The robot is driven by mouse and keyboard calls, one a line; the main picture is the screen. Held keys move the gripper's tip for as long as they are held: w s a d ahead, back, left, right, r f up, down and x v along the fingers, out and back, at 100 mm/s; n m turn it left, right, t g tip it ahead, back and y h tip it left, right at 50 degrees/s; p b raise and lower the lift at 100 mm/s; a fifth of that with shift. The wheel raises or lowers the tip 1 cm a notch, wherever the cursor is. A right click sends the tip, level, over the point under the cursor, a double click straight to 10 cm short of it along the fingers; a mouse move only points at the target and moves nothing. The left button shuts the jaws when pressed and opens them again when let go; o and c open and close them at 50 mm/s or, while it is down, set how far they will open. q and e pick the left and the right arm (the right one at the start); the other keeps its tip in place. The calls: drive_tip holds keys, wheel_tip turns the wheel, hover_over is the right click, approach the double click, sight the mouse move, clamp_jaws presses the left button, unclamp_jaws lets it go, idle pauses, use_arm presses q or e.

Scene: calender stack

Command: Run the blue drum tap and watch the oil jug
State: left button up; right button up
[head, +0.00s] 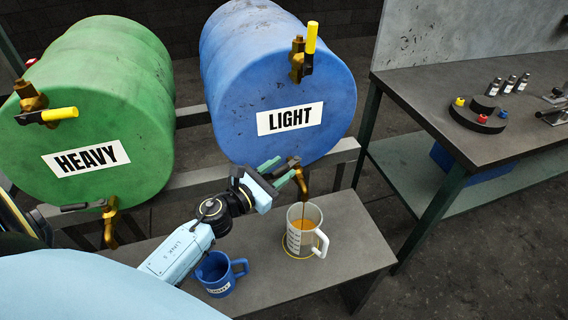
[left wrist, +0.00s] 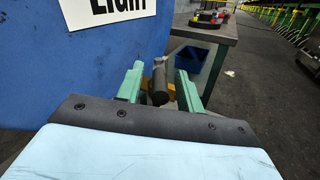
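The blue drum (head: 230,95), labelled LIGHT, lies on a rack. Its lower brass tap (head: 300,178) has a thin dark stream falling from it into the clear oil jug (head: 305,217). The jug stands upright on the bench under the tap, with amber oil inside and its handle to the right. My left gripper (head: 277,170) is at this tap. In the left wrist view, the dark tap handle (left wrist: 160,86) lies between the green fingers of the gripper (left wrist: 160,72), with gaps on both sides. My right gripper is not in view.
A blue mug (head: 214,276) stands on the bench (head: 345,235) left of the jug, beside my left arm. The green HEAVY drum (head: 90,115) with its own taps is at left. A worktable (head: 435,85) with small bottles is at right.

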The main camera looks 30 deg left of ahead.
use_arm(q)
drive_tip(key=shift+w+d, duration=0.1)
drive_tip(key=shift+w, duration=0.45)
drive_tip(key=shift+w+d, duration=0.1)
drive_tip(key=shift+w, duration=0.2)
drive_tip(key=c, duration=0.7)
clamp_jaws()
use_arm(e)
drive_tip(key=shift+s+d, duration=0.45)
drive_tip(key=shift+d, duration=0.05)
